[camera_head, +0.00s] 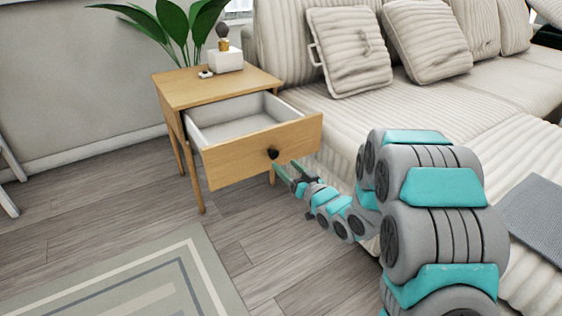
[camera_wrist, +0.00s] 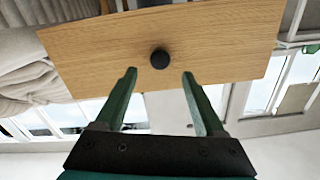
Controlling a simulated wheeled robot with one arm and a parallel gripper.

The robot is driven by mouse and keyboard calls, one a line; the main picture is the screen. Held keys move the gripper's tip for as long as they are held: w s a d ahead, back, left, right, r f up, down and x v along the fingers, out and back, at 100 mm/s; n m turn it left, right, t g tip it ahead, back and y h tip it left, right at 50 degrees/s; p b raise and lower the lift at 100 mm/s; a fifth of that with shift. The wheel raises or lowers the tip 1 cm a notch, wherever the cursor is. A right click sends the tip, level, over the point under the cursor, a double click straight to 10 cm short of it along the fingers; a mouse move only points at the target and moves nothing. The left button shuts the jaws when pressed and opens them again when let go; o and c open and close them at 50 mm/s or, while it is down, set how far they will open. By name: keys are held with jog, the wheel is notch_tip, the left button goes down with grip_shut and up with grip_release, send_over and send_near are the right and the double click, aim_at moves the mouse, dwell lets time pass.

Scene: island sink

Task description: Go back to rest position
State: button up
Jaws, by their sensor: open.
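My gripper (camera_head: 287,172) is at the end of my grey and teal arm, just in front of a pulled-out wooden drawer (camera_head: 236,158). In the wrist view its two green fingers (camera_wrist: 160,88) are spread apart with nothing between them. The drawer's round black knob (camera_wrist: 160,58) shows just beyond the fingertips, apart from them; in the head view the knob (camera_head: 273,154) is close to the fingertips. The drawer is open and its white inside looks empty.
The nightstand (camera_head: 176,94) bears a white box-like object (camera_head: 225,61) and a leafy plant stands behind it. A cushioned sofa (camera_head: 300,105) is at right, beside my arm.

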jog(key=shift+s+d, duration=0.35)
jog(key=shift+s, duration=0.25)
jog(key=s+d+r+m+g+h+p, duration=0.35)
jog(key=s+d+g+h, duration=0.35)
jog(key=s+d+h, duration=0.65)
jog(key=s+r+g+y+p, duration=0.1)
jog(key=s+g, duration=0.4)
jog(key=s, duration=1.2)
jog(key=s+d+r+g+y+p, duration=0.1)
jog(key=s+r, duration=0.5)
jog(key=s, duration=1.1)
jog(key=g+y+p, duration=0.1)
jog(key=g+p, duration=0.1)
jog(key=g, duration=0.1)
jog(key=shift+s+r+m+g, duration=0.15)
jog(key=shift+s+m+g, duration=0.2)
jog(key=shift+g, duration=0.05)
